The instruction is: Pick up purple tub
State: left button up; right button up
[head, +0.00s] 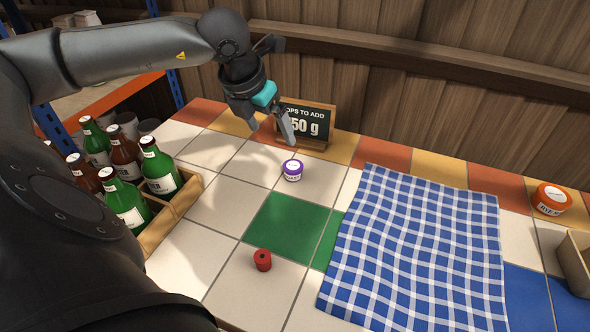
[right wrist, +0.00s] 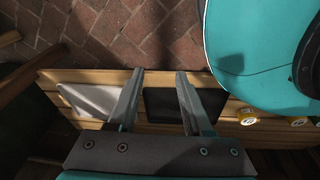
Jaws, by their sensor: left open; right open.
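The purple tub (head: 292,171) stands upright on the tiled table, with a white lid and a purple band. My left gripper (head: 290,138) reaches down from the upper left, just behind and above the tub. Whether a finger touches the tub cannot be told. My right gripper (right wrist: 158,88) shows in the right wrist view, open and empty, away from the tub over a wooden slatted surface and brick floor. The tub does not show in that view.
A chalkboard sign (head: 308,122) stands close behind my left gripper. A wooden crate (head: 178,212) of bottles is at the left. A blue checked cloth (head: 415,245) covers the right. An orange tub (head: 551,198) is at far right.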

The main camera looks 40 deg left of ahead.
pick_arm(q)
jog(key=f, duration=0.2)
jog(key=b, duration=0.3)
send_over(293, 166)
jog(key=s, duration=0.3)
jog(key=f, duration=0.7)
jog(key=shift+s+a+f, duration=0.15)
jog(key=shift+a+f, duration=0.1)
jog(key=shift+f, duration=0.1)
jog(key=shift+w+f, duration=0.3)
jog(key=shift+f, duration=0.3)
jog(key=w+f, duration=0.1)
jog(key=w+f+b, duration=0.1)
jog(key=f, duration=0.1)
jog(key=shift+w+d+f+b, duration=0.15)
jog(key=shift+w+d+b, duration=0.05)
jog(key=shift+w+b, duration=0.1)
jog(key=shift+w+f, duration=0.15)
jog(key=shift+f, duration=0.4)
pick_arm(e)
jog(key=w+a+r, duration=0.4)
jog(key=w, duration=0.2)
jog(key=shift+r+y, duration=0.3)
pick_arm(q)
jog(key=shift+c, duration=0.2)
pick_arm(e)
jog(key=shift+a, duration=0.1)
pick_arm(q)
jog(key=c, duration=1.4)
